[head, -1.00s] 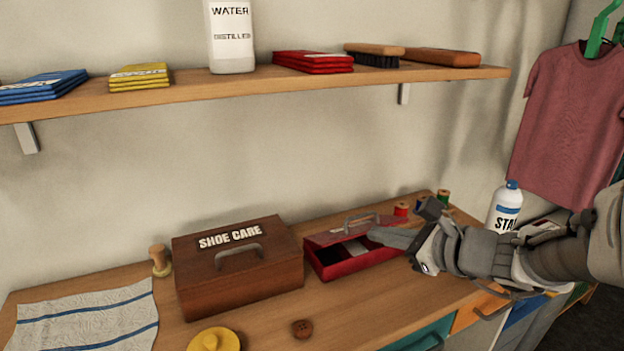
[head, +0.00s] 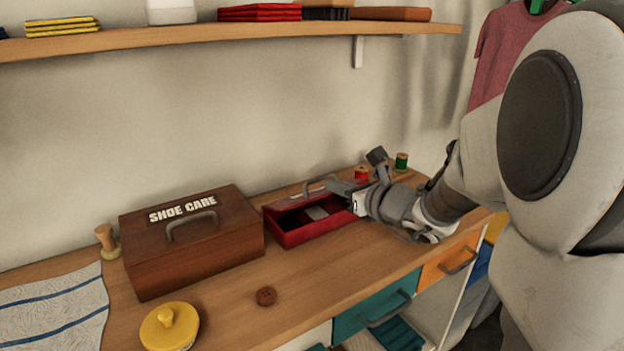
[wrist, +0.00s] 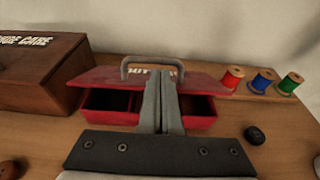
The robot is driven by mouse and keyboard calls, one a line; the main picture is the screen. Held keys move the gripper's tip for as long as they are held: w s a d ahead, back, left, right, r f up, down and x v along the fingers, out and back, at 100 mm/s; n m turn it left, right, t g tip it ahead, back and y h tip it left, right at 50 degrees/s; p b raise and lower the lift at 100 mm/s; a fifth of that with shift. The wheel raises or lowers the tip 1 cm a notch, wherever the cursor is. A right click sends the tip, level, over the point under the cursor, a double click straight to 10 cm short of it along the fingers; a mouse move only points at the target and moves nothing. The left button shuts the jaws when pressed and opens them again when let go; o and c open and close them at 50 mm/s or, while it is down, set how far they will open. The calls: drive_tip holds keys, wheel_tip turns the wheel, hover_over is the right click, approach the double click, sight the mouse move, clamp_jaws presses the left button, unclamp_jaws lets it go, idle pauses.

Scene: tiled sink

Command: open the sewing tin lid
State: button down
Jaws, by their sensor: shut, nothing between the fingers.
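The red sewing tin (head: 294,236) stands on the wooden counter against the wall, with its lid (head: 300,197) partly raised and its front interior showing. In the wrist view the lid (wrist: 100,77) with its grey handle lies above two dark compartments of the tin (wrist: 110,118); a divider shows between them, and lettering on the lid is partly hidden by my fingers. My gripper (head: 342,187) is shut, with nothing between its fingers, and reaches in over the tin's right part. In the wrist view its fingers (wrist: 161,82) overlap the lid; contact is unclear.
A brown shoe care box (head: 190,240) stands just left of the tin. Thread spools (wrist: 262,80) stand to its right, and a dark button (wrist: 254,135) lies nearby. A yellow lid (head: 170,328) and brown button (head: 266,296) lie in front. A shelf (head: 230,37) runs above.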

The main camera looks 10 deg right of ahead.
drive_tip(key=shift+w+a+f, duration=0.1)
drive_tip(key=shift+w+a, duration=0.05)
drive_tip(key=shift+w, duration=0.3)
